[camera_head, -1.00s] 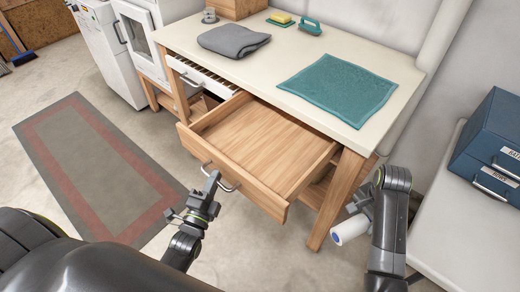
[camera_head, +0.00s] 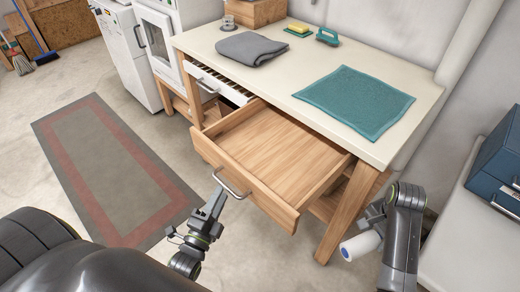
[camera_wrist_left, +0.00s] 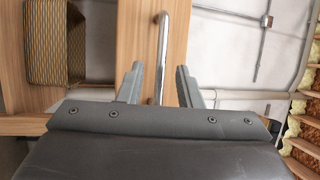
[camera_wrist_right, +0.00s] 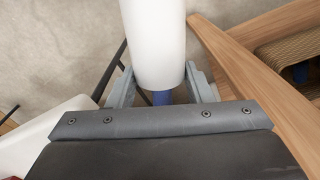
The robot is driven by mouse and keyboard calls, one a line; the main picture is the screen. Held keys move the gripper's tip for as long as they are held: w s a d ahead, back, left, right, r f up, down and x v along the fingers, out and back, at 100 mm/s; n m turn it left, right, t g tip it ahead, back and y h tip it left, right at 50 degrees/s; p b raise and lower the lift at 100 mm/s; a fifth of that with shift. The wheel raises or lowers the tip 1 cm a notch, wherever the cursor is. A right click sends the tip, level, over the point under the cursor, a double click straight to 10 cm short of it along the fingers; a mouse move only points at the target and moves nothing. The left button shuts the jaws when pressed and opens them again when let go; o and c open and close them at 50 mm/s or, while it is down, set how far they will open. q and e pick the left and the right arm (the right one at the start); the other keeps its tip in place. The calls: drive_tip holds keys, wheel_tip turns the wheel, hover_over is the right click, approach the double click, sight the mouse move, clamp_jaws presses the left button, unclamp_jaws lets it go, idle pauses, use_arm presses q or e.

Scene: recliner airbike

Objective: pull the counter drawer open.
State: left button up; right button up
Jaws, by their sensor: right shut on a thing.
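The counter drawer (camera_head: 290,165) is a wooden drawer under the white-topped counter (camera_head: 225,52). It stands pulled well out and empty. Its metal bar handle (camera_head: 234,186) is on the front panel. My left gripper (camera_head: 218,196) is just in front of that handle. In the left wrist view its fingers (camera_wrist_left: 158,88) are apart, with the handle bar (camera_wrist_left: 162,45) showing in the gap and clear of both fingers. My right gripper (camera_wrist_right: 161,90) is shut on a white roller (camera_wrist_right: 154,40) with a blue core, right of the counter leg; the roller also shows in the head view (camera_head: 359,246).
A grey cloth (camera_head: 250,48), a teal mat (camera_head: 355,100) and a sponge (camera_head: 297,29) lie on the counter. A second drawer (camera_head: 215,82) beside it is slightly open. A side table (camera_head: 460,225) with a blue case (camera_head: 497,160) stands right. A rug (camera_head: 110,170) covers the left floor.

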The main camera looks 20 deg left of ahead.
use_arm(q)
drive_tip(key=s+f+b, duration=0.1)
drive_tip(key=s, duration=0.6)
drive_tip(key=shift+s+d+f, duration=0.15)
drive_tip(key=shift+s+d, duration=0.1)
drive_tip(key=shift+s, duration=0.15)
drive_tip(key=s+a+f+n+g, duration=0.1)
drive_tip(key=s+f+n+g, duration=0.25)
drive_tip(key=f, duration=0.95)
drive_tip(key=s+a+f+n+g, duration=0.15)
drive_tip(key=f+n+g, duration=0.35)
drive_tip(key=f, duration=0.8)
drive_tip(key=s+f+n+g, duration=0.8)
drive_tip(key=s+f, duration=0.7)
drive_tip(key=s, duration=0.4)
drive_tip(key=shift+d+f+n+g, duration=0.25)
drive_tip(key=shift+n+g, duration=0.1)
drive_tip(key=shift+g, duration=0.8)
